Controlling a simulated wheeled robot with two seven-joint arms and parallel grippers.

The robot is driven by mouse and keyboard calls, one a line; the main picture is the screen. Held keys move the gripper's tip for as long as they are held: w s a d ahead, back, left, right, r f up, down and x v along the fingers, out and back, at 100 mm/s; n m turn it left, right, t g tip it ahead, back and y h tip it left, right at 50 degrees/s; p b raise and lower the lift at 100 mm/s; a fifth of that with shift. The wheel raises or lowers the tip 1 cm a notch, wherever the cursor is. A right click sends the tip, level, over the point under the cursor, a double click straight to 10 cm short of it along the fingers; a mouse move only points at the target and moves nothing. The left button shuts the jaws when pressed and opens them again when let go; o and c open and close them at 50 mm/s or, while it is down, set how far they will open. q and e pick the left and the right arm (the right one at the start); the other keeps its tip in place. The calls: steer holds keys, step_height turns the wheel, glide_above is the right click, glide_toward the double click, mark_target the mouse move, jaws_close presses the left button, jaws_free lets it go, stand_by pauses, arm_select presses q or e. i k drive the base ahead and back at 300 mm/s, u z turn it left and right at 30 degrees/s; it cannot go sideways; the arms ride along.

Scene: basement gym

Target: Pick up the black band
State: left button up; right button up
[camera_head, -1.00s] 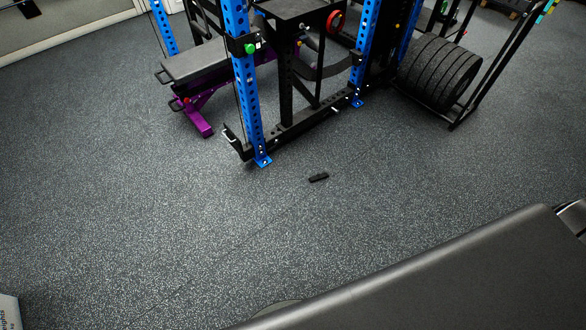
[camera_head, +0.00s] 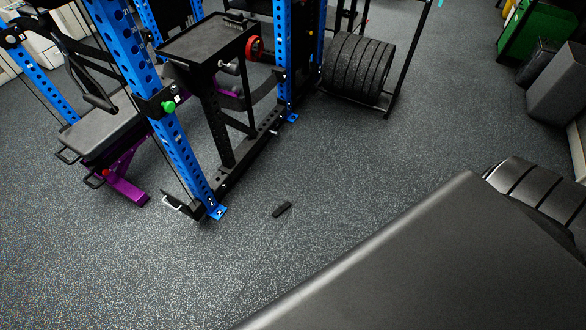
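A small black object (camera_head: 282,209), which looks like the black band, lies flat on the speckled dark floor (camera_head: 180,270). It is just right of the blue foot of the rack and is small in the picture, so its exact shape is hard to tell. Nothing touches it. Neither of my grippers shows in the head view.
A blue and black rack (camera_head: 168,130) stands behind the band, with a purple-framed bench (camera_head: 107,135) at its left. Black weight plates (camera_head: 357,66) sit on a stand behind. A green bin (camera_head: 537,32) and grey bin (camera_head: 560,88) are far right.

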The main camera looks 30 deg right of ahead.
mark_target(283, 208)
steer(key=z, duration=0.65)
steer(key=i, duration=0.6)
steer(key=z, duration=0.65)
